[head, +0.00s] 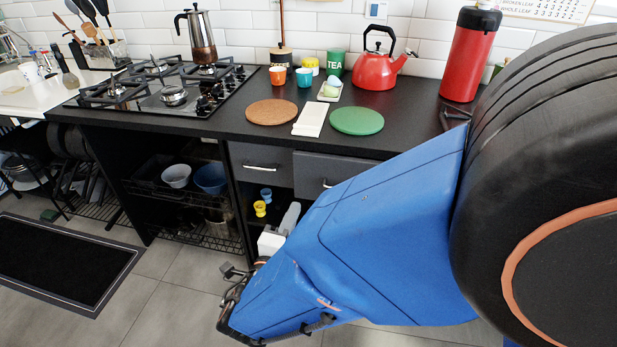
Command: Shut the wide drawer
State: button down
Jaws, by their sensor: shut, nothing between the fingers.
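The wide drawer (344,168) has a dark grey front with a pale bar handle (328,183). It is under the black worktop, right of a narrower grey drawer. Its front appears to stand a little forward of the narrow one, but I cannot tell how far. My blue arm covers its right and lower parts.
The narrow drawer (261,164) has its own handle. Below it, an open shelf holds yellow and blue cups. Left are wire racks with bowls (210,179). The worktop (232,118) holds a hob, a red kettle (375,72) and mats.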

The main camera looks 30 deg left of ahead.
aim_at(306, 170)
jog(key=shift+n+y, duration=0.3)
jog(key=shift+n, duration=0.1)
jog(key=x, duration=1.3)
jog(key=shift+a, duration=0.45)
jog(key=x, duration=0.4)
jog(key=shift+w+r, duration=0.1)
jog(key=shift+w, duration=0.15)
jog(key=shift+r, duration=0.1)
